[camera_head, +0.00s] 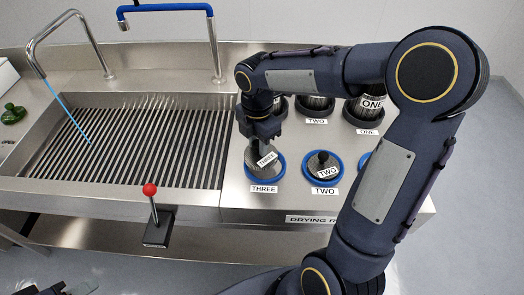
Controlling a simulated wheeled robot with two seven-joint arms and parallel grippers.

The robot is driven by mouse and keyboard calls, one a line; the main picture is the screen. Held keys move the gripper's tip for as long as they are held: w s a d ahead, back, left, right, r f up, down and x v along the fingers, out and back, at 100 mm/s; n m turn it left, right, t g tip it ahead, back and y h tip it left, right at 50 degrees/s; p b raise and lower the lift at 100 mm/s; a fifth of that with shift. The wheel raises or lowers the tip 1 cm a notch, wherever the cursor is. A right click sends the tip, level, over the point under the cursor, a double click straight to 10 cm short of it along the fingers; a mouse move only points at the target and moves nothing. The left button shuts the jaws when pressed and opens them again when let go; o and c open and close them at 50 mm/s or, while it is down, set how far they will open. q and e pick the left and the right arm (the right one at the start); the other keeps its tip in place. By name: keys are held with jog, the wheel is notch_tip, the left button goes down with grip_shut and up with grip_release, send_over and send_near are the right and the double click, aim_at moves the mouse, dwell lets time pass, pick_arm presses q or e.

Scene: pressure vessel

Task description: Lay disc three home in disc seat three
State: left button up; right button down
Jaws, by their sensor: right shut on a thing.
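My right gripper (264,140) reaches down from above and is shut on disc three (266,159), a grey disc with a tilted THREE label. Disc three is over or within the blue ring of disc seat three (252,175), at the front left of the drying rack. I cannot tell whether it touches the seat or hangs just above it. The gripper hides the disc's top. The THREE plate (263,189) lies in front of the seat. Dark parts at the bottom left edge may be my left arm; its jaws cannot be made out.
Disc two (322,165) sits in its blue seat to the right, and another blue ring is partly behind my right arm. Dark cylinders labelled TWO (316,104) and ONE (369,108) stand behind. A slatted sink (130,140) with running water and a red-knobbed lever (150,190) are at left.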

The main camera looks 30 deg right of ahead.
jog(key=shift+d+f, duration=0.2)
jog(key=shift+f, duration=0.05)
jog(key=shift+s+d+f, duration=0.1)
jog(key=shift+d+f, duration=0.05)
jog(key=shift+f, duration=0.8)
jog(key=shift+s+d+f, duration=0.1)
jog(key=shift+d+f, duration=0.05)
jog(key=shift+f, duration=0.8)
jog(key=shift+f, duration=0.15)
jog(key=c, duration=1.1)
grip_release()
jog(key=shift+c, duration=0.2)
